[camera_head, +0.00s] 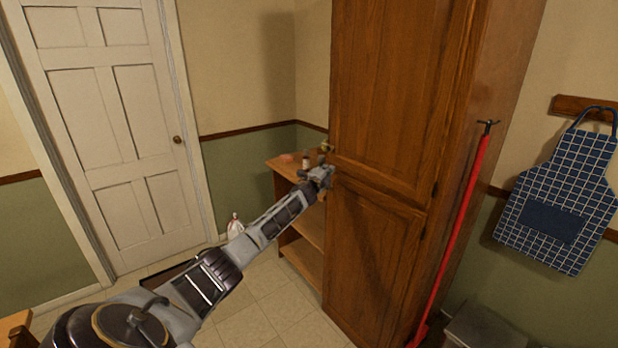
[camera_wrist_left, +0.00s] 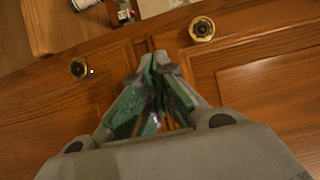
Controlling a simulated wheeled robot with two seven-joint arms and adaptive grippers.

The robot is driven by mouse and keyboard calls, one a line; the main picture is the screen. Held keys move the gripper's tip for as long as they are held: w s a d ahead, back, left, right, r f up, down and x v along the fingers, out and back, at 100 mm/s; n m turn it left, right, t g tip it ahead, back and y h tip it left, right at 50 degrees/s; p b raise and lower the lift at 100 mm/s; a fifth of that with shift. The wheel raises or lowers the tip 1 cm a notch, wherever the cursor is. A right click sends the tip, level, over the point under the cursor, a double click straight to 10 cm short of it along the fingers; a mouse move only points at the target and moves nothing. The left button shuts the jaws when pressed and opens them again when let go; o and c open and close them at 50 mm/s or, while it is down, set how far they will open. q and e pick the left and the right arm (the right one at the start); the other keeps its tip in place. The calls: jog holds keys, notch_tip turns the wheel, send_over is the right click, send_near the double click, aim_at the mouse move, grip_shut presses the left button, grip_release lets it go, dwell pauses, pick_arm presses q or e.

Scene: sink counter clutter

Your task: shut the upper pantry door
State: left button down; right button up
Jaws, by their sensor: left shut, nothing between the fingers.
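The upper pantry door (camera_head: 390,80) is a tall wooden panel that looks flush or nearly flush with the cabinet; I cannot tell whether a small gap is left. The lower door (camera_head: 365,265) below it looks shut. My left gripper (camera_head: 328,170) is at the doors' left edge, near the seam between them. In the left wrist view my left gripper (camera_wrist_left: 158,65) is shut and empty, its fingertips over the seam. A brass knob (camera_wrist_left: 202,29) is on the right panel and another knob (camera_wrist_left: 79,69) on the left panel. My right gripper is out of view.
A low wooden shelf unit (camera_head: 287,165) with small bottles on top adjoins the pantry's left side. A red-handled tool (camera_head: 462,220) leans at its right side. A checked apron (camera_head: 560,200) hangs on the right wall. The tiled floor (camera_head: 265,310) before the pantry is clear.

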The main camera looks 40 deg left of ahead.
pick_arm(q)
jog(key=s+a+b, duration=0.1)
jog(key=s+a, duration=0.1)
jog(key=s, duration=0.7)
dwell(0.8)
dwell(0.4)
jog(key=shift+n, duration=0.4)
